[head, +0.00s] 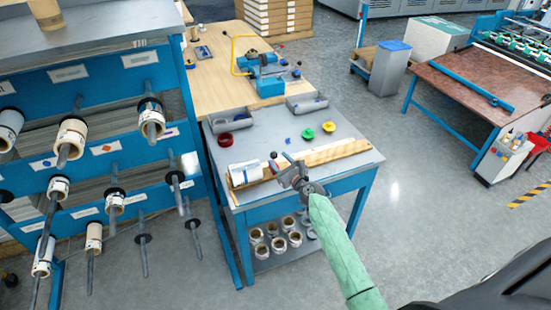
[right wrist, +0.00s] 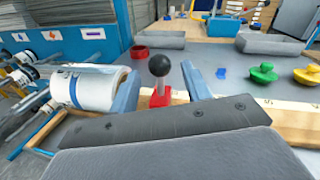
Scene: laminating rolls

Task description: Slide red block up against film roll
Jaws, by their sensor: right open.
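The white film roll (head: 246,173) lies on the wooden strip at the left of the grey bench top; it also shows in the right wrist view (right wrist: 98,88). The red block (right wrist: 160,98) stands on the strip to the right of the roll, with a black ball knob (right wrist: 160,64) on a stem above it. My right gripper (right wrist: 158,88) is open, with one blue-grey finger on each side of the block and knob in the picture. The left finger shows between roll and block. Contact with the block cannot be told. My left gripper is not in view.
The wooden strip (head: 335,153) runs along the bench's front. A red ring (head: 225,140), green knob (head: 308,134) and yellow knob (head: 328,127) sit behind it. Grey trays (head: 307,104) stand at the back edge. A blue rack (head: 100,80) of rolls is at left.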

